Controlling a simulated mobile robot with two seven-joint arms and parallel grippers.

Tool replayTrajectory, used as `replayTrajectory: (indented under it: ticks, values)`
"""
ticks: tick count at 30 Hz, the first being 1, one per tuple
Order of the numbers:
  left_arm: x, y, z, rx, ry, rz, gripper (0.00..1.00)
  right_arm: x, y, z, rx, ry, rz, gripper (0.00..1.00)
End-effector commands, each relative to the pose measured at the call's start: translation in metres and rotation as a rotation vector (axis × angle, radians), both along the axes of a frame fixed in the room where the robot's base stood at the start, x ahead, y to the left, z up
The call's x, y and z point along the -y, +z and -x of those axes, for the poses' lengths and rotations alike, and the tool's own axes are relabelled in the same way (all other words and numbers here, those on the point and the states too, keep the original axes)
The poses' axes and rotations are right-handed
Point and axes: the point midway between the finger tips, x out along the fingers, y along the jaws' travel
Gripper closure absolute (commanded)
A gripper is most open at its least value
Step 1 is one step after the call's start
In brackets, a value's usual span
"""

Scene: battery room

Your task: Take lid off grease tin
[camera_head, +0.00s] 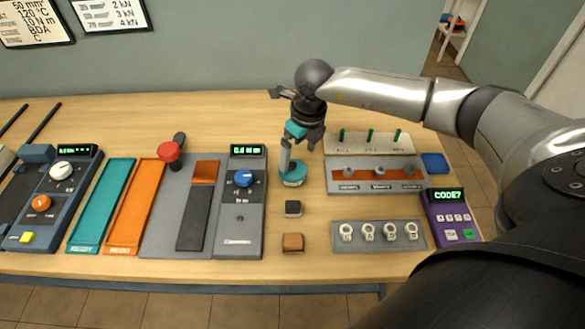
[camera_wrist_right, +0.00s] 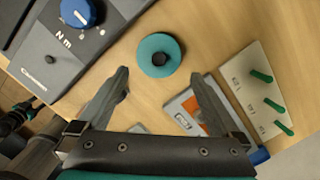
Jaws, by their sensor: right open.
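The grease tin (camera_head: 293,178) is a small round teal tin on the table, right of the grey console with the blue knob. In the right wrist view its teal lid (camera_wrist_right: 150,68) shows from above, with a black knob (camera_wrist_right: 160,58) in the middle. The lid sits on the tin. My right gripper (camera_head: 299,154) is open and empty above the tin, pointing down. In the wrist view its two fingers (camera_wrist_right: 159,76) are spread wide, and the lid lies between and just beyond their tips. The fingers partly hide the tin in the head view.
Left of the tin is a grey console with a blue knob (camera_head: 243,178). A black block (camera_head: 293,208) and a brown block (camera_head: 293,242) lie in front. Right stand a panel with green pegs (camera_head: 370,137), a ring-hook plate (camera_head: 380,235) and a purple keypad (camera_head: 452,214).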

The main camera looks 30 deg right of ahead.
Motion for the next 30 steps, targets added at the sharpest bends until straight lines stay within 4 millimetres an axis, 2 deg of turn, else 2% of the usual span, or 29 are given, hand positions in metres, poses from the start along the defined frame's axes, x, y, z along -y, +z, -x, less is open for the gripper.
replayTrajectory:
  ticks: [12,21,30]
  values:
    - [0.0,-0.003,0.001,-0.001,0.0,0.0,0.5,-0.006,-0.046,-0.013,-0.002,0.0,-0.001,0.0]
    - [0.0,-0.003,0.001,-0.001,0.0,0.0,0.5,-0.006,-0.049,-0.014,0.0,0.001,-0.001,0.01]
    - [0.0,-0.003,0.001,-0.001,0.0,0.0,0.5,-0.006,-0.049,-0.014,0.0,0.0,-0.001,0.35]
